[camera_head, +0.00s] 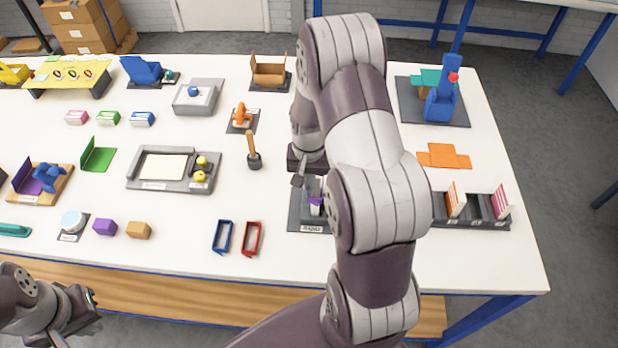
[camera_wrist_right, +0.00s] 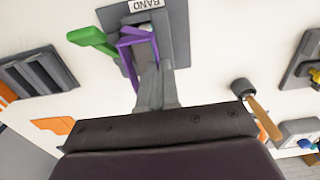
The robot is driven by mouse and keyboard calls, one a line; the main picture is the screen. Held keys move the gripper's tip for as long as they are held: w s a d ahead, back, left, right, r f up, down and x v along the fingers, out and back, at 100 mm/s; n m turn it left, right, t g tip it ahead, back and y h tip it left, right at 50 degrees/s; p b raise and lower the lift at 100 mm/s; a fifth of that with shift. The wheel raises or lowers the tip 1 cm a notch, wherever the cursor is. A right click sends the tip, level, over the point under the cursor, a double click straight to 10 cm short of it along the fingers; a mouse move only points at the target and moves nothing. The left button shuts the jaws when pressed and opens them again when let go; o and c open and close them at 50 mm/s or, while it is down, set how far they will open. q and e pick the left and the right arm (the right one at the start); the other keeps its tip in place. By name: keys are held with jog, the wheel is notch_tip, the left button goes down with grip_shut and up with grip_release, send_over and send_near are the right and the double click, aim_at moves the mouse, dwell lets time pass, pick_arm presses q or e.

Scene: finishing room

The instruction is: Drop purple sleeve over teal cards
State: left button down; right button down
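The purple sleeve (camera_wrist_right: 124,52) is a thin open frame at the grey BAND stand (camera_wrist_right: 176,20), tilted in the right wrist view. In the head view a bit of the purple sleeve (camera_head: 315,200) shows over the stand (camera_head: 312,225), beside my arm. My right gripper (camera_wrist_right: 155,62) has its fingers close together at the sleeve and appears shut on it. In the head view my right gripper (camera_head: 298,181) is partly hidden by my arm.
A green piece (camera_wrist_right: 92,40) stands close beside the BAND stand. A dark slotted rack (camera_head: 470,222) with cards is to the right. Blue (camera_head: 222,237) and red (camera_head: 251,238) frames lie to the left. A wooden-handled tool (camera_head: 252,150) stands behind.

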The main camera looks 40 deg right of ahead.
jog(key=shift+f+b, duration=0.3)
jog(key=shift+f, duration=0.2)
jog(key=c, duration=0.9)
grip_release()
jog(key=shift+r, duration=0.1)
notch_tip(320, 180, up, 8)
jog(key=p, duration=0.7)
